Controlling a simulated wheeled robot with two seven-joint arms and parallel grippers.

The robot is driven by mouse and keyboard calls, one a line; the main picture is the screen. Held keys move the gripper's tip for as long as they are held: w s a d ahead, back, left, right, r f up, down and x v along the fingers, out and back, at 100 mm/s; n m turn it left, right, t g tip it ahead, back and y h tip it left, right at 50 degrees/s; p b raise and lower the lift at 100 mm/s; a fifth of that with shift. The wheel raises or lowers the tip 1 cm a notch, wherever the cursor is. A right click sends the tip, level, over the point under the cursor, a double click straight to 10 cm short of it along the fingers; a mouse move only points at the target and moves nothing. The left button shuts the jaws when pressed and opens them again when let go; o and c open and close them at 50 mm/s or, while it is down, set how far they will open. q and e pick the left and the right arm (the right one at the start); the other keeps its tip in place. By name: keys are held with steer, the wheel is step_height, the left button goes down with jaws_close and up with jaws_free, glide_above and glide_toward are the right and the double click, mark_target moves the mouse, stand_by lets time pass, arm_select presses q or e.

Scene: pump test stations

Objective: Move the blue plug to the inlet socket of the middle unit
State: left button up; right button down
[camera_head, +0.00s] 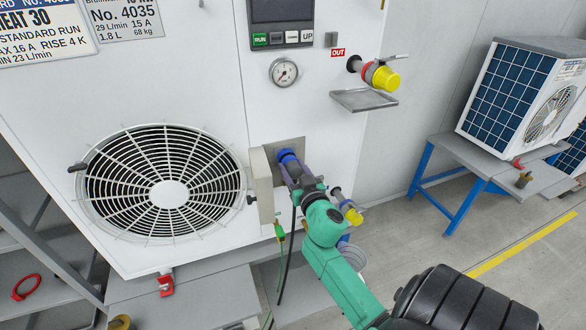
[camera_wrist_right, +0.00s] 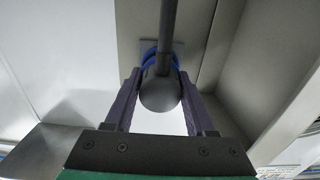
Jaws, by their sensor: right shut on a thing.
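The blue plug (camera_head: 287,155) is at a recessed grey panel on the front of the large white unit (camera_head: 225,80), right of its fan grille. My right gripper (camera_head: 292,169) is shut on the plug, with its arm reaching up from the lower right. In the right wrist view, the purple fingers of the gripper (camera_wrist_right: 162,80) stand on both sides of the plug's dark rounded body (camera_wrist_right: 160,95), and a blue ring shows behind it. A dark cable hangs down from the plug. I cannot tell whether the plug is seated in a socket. My left gripper is not in view.
An open metal door (camera_head: 261,186) stands just left of the plug. A yellow-capped OUT fitting (camera_head: 381,77) and a small tray (camera_head: 364,100) are above right. Another yellow-capped fitting (camera_head: 350,212) is below right, near my arm. Another unit (camera_head: 515,95) stands on a blue-legged table.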

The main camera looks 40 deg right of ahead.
steer(key=shift+w+d, duration=0.15)
steer(key=shift+w, duration=0.4)
steer(key=shift+c, duration=0.8)
jaws_free()
steer(key=b+v, duration=0.4)
steer(key=v, duration=1)
steer(key=shift+s, duration=0.25)
